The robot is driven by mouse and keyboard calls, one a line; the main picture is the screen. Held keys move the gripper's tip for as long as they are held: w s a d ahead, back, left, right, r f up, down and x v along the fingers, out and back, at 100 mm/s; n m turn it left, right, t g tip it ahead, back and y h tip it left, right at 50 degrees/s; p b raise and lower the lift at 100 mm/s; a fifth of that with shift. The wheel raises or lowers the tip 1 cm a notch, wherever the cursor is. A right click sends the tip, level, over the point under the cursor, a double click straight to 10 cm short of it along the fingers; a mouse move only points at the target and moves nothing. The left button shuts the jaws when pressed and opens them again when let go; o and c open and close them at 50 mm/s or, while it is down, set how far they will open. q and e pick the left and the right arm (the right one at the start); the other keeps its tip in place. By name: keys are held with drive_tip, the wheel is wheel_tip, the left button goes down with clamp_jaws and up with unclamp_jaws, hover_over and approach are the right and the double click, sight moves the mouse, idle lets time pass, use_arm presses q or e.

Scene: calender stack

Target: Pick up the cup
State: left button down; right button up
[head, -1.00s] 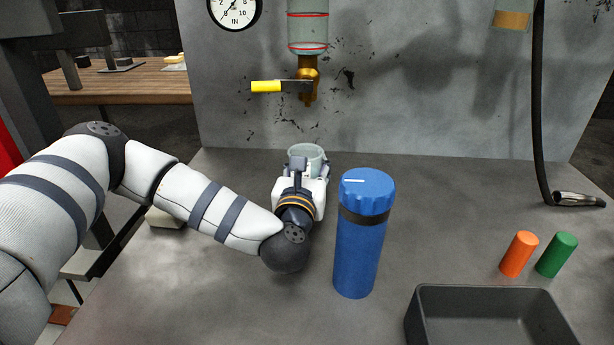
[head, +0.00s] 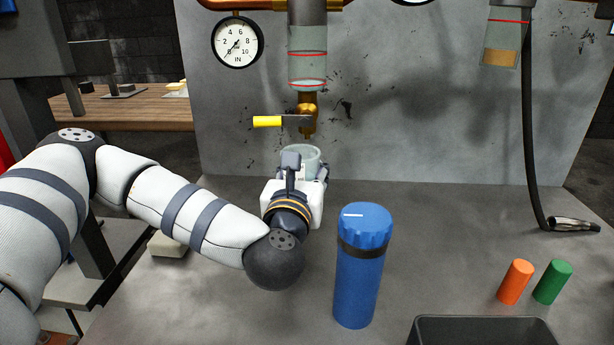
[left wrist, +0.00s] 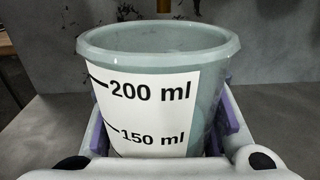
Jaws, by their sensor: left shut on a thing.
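The cup (head: 304,157) is a translucent grey-green measuring cup, seen beyond my left gripper in the head view. In the left wrist view the cup (left wrist: 158,95) fills the middle, upright, with a white label reading 200 ml and 150 ml. My left gripper (head: 303,172) is shut on the cup, with a purple-lined finger on each side of it. The cup is below the brass tap, apart from it. The cup's lower part is hidden by my gripper. My right gripper is in neither view.
A brass tap (head: 307,112) with a yellow handle (head: 267,122) hangs above the cup. A blue bottle (head: 361,265) stands just right of my left gripper. Orange (head: 515,281) and green (head: 552,282) cylinders and a dark tray (head: 480,323) are at the right.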

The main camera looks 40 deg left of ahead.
use_arm(q)
drive_tip(key=s+r, duration=0.1)
drive_tip(key=s+d+r, duration=0.1)
drive_tip(key=s, duration=0.1)
drive_tip(key=s+d+r, duration=0.1)
drive_tip(key=s, duration=0.1)
drive_tip(key=shift+d+r, duration=0.15)
drive_tip(key=shift+s+d+r+p, duration=0.3)
drive_tip(key=shift+s+p, duration=0.35)
drive_tip(key=shift+p, duration=0.2)
drive_tip(key=shift+s+d+r+p, duration=0.35)
drive_tip(key=shift+s+p, duration=0.35)
drive_tip(key=shift+p, duration=0.15)
drive_tip(key=shift+s+d+r+p, duration=0.3)
drive_tip(key=shift+s+p, duration=0.35)
drive_tip(key=shift+p, duration=0.2)
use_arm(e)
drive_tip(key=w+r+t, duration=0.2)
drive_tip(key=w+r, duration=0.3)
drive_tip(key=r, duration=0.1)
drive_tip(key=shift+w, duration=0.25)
use_arm(q)
drive_tip(key=shift+s+f, duration=0.1)
drive_tip(key=shift+s, duration=0.05)
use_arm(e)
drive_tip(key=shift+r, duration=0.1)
